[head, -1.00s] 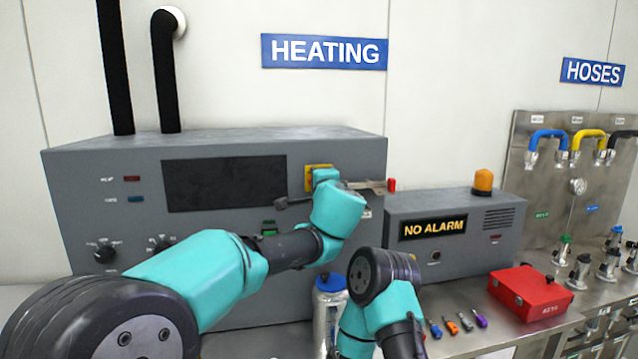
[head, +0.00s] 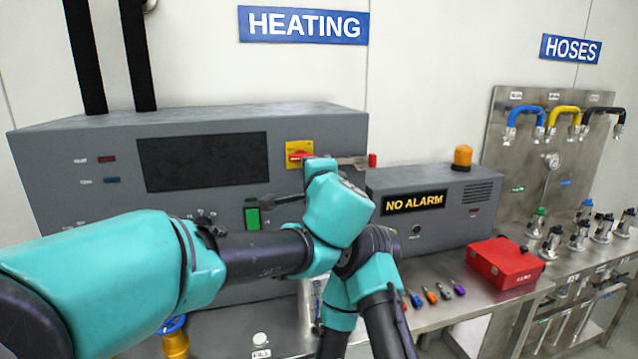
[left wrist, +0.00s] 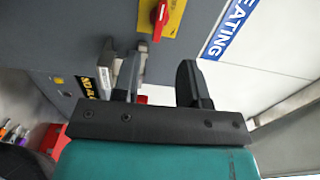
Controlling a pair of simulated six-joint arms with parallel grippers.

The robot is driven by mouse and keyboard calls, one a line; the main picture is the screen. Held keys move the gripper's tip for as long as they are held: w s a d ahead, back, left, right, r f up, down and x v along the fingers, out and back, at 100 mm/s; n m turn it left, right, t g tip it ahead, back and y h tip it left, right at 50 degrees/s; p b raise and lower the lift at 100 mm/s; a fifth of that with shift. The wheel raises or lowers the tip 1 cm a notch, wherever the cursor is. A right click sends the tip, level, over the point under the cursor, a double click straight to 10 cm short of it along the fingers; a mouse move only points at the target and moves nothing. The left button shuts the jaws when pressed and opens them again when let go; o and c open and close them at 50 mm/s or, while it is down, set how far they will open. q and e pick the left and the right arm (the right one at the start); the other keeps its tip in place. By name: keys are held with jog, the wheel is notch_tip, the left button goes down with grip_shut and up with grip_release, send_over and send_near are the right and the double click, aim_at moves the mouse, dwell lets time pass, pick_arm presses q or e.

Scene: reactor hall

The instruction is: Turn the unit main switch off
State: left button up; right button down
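The main switch, a red handle (head: 300,156) on a yellow plate (head: 293,147), sits on the front of the grey heating unit (head: 215,122). The handle looks roughly level in the head view. It also shows at the top of the left wrist view (left wrist: 160,19), beyond the fingers and not between them. My left gripper (head: 284,197) is just below the switch, apart from it. In the left wrist view its dark fingers (left wrist: 150,65) are spread with nothing gripped. My right arm shows low in the middle; its gripper is not visible.
A grey lever with a red tip (head: 372,160) juts beside the switch, close to my left wrist. The NO ALARM box (head: 425,222) stands right of it. A red case (head: 505,265) and several small coloured tools (head: 432,297) lie on the bench.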

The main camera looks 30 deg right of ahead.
pick_arm(q)
jog(key=v, duration=0.6)
dwell(0.3)
